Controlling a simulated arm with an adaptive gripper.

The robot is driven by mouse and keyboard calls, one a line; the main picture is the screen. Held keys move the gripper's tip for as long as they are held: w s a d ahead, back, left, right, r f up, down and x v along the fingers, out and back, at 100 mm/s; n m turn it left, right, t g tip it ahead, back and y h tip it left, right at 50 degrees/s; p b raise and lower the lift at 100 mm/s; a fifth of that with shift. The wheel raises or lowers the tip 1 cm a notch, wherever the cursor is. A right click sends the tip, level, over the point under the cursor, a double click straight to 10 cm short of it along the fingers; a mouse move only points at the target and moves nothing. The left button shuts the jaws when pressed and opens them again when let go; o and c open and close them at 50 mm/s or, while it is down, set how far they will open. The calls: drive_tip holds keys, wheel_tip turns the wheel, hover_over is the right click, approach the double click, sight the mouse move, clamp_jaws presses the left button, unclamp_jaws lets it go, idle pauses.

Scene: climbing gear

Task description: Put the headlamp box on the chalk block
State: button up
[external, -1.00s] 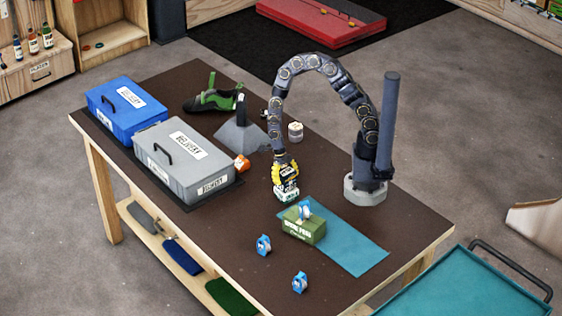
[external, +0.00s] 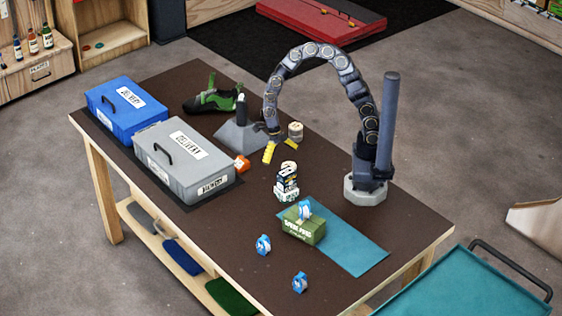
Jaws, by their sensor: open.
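A small upright stack stands in the middle of the table, just behind the green box. Its upper part, which looks like the headlamp box (external: 287,182), is dark and white with some yellow. It rests on a white and teal piece that looks like the chalk block (external: 287,195). The exact seam between them is too small to make out. My gripper (external: 268,155), with yellow fingers, is open and empty. It is behind and left of the stack, apart from it, near the grey wedge stand.
A green box (external: 304,227) with a blue-and-white item on top sits on a teal mat (external: 357,253). Blue items lie in front. A grey case (external: 185,165) and blue case (external: 126,110) stand left. An orange piece (external: 242,163) and white roll (external: 295,131) are nearby.

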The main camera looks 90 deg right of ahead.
drive_tip(key=s+r+m, duration=0.4)
drive_tip(key=r+m, duration=0.3)
drive_tip(key=r, duration=0.3)
drive_tip(key=s+d+r+m+h, duration=0.1)
drive_tip(key=s+r+m, duration=0.2)
drive_tip(key=s+m, duration=0.4)
drive_tip(key=s+d+r+m+t+h, duration=0.1)
drive_tip(key=s+r+m, duration=0.2)
drive_tip(key=s+m, duration=0.5)
drive_tip(key=m, duration=0.5)
drive_tip(key=shift+d+h, duration=0.3)
drive_tip(key=shift+h, duration=0.1)
